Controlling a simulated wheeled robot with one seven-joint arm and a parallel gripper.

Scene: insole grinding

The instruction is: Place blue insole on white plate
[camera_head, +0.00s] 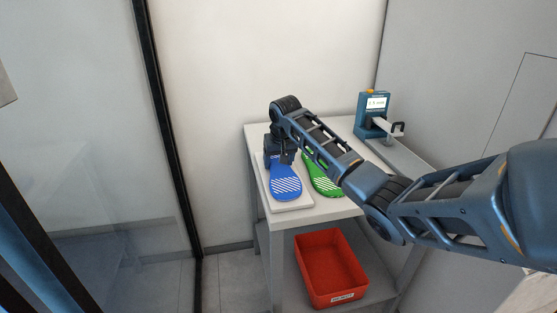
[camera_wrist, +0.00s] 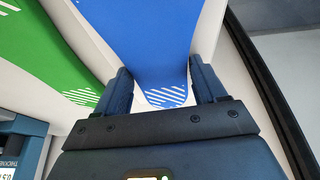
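The blue insole (camera_head: 285,185) lies on the white plate (camera_head: 296,207) at the left of the table, its white-striped front toward the camera. My gripper (camera_head: 278,162) is over its far end, pointing down. In the wrist view the blue insole (camera_wrist: 160,45) runs between the two fingers of my gripper (camera_wrist: 160,72). The fingertips meet its side edges, one on each side, with no clear gap. The striped narrow end points toward the palm. Part of the insole's far end is hidden by the gripper in the head view.
A green insole (camera_head: 322,180) lies just right of the blue one, partly behind my arm. A blue gauge with a display (camera_head: 376,103) stands at the table's back right. A red bin (camera_head: 330,268) sits on the lower shelf. A glass panel (camera_head: 90,130) is at left.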

